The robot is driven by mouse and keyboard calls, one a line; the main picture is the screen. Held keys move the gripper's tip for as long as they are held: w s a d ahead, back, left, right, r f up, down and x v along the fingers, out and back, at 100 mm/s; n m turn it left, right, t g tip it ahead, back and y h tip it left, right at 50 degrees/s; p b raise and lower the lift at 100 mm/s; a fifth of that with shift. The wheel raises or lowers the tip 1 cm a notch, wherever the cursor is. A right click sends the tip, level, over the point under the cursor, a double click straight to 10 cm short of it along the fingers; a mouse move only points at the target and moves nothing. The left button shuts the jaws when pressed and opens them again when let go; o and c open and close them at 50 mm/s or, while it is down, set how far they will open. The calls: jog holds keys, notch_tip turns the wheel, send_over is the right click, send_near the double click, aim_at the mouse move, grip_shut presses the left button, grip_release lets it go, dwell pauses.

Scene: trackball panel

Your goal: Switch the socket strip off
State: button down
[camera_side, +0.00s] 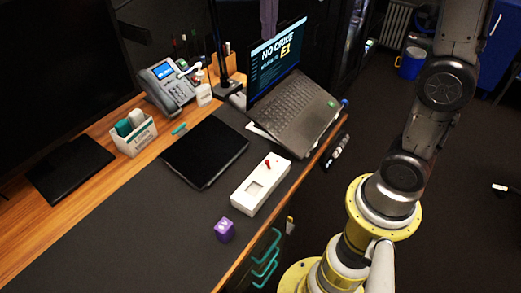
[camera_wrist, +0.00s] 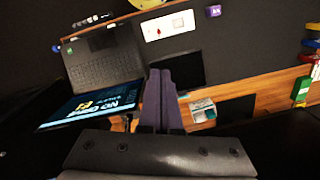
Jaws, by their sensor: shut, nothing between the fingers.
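A long white box (camera_side: 260,184) lies on the dark desk mat, with a small red lever (camera_side: 267,163) near its far end and a square recess nearer the front. It is the only thing with a clear switch; I cannot tell for sure that it is the socket strip. It also shows at the top of the wrist view (camera_wrist: 180,22). My gripper (camera_wrist: 160,73) is shut and empty, its two purple-grey fingers side by side. In the side view its fingers (camera_side: 268,34) hang high at the top, above and behind the laptop, far from the box.
An open laptop (camera_side: 293,108) stands behind the box, a black pad (camera_side: 205,151) to its left. A purple cube (camera_side: 224,230) sits in front. A phone (camera_side: 168,87) and a white holder (camera_side: 133,134) stand at the back. The mat's front left is clear.

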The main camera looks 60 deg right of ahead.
aim_at(269, 165)
jog(key=w+d+f+g, duration=0.2)
jog(key=w+f, duration=0.5)
jog(key=f, duration=0.3)
jog(key=w+d+f+m+g+y, duration=0.1)
jog(key=w+d+f+g, duration=0.1)
jog(key=w+f, duration=0.6)
notch_tip(269, 165, down, 2)
jog(key=shift+d+f+m+g, duration=0.15)
jog(key=shift+m+g, duration=0.15)
jog(key=shift+g, duration=0.4)
jog(key=shift+s, duration=0.1)
jog(key=x, duration=2)
jog(key=shift+s+f, duration=0.1)
jog(key=shift+f, duration=0.1)
jog(key=shift+s+a+r, duration=0.25)
jog(key=shift+s, duration=0.25)
jog(key=shift+s+a+r, duration=0.25)
jog(key=shift+s+a, duration=0.05)
jog(key=shift+s, duration=0.2)
jog(key=shift+s+a+r, duration=0.15)
jog(key=shift+s+a, duration=0.15)
jog(key=shift+s, duration=0.3)
